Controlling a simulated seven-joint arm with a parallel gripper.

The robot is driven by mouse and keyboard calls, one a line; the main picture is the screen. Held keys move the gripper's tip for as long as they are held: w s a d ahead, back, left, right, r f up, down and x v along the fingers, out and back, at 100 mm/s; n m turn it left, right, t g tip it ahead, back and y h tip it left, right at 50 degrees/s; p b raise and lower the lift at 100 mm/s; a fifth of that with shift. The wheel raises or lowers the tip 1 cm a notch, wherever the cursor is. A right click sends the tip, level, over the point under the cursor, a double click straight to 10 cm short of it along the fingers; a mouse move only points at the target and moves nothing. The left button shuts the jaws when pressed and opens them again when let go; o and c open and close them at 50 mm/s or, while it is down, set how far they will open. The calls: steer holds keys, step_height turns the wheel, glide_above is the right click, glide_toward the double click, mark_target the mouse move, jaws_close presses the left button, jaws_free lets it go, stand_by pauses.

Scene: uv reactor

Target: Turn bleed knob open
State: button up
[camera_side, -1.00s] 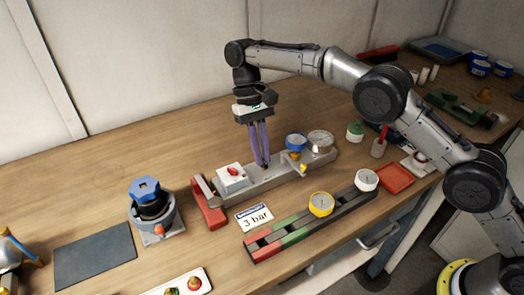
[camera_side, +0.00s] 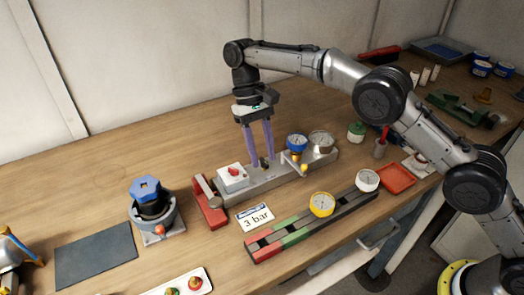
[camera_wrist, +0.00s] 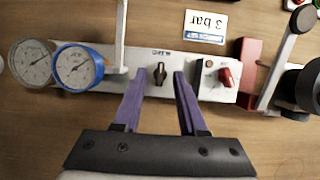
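The bleed knob (camera_wrist: 160,73) is a small dark knob on the grey manifold bar, beside a printed label in the wrist view. It also shows in the side view (camera_side: 264,163), small and dark. My gripper (camera_wrist: 160,73) is open, with its two purple fingers apart on either side of the knob; in the side view the gripper (camera_side: 261,164) stands over the bar, pointing down. I cannot tell whether the fingertips touch the knob. The grey bar (camera_side: 240,192) lies on the wooden bench.
A red knob (camera_wrist: 226,77) on a white box sits close beside one finger. A blue gauge (camera_side: 297,142) and a steel gauge (camera_side: 320,141) stand on the bar's other end. A red clamp (camera_side: 208,205) and a "3 bar" card (camera_side: 255,217) are near the bar.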

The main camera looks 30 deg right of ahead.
steer(key=shift+r, duration=0.35)
step_height(320, 180, up, 2)
steer(key=shift+r, duration=0.1)
steer(key=s+d+r, duration=0.6)
steer(key=s+r, duration=0.4)
steer(key=s, duration=0.2)
steer(key=shift+s, duration=0.35)
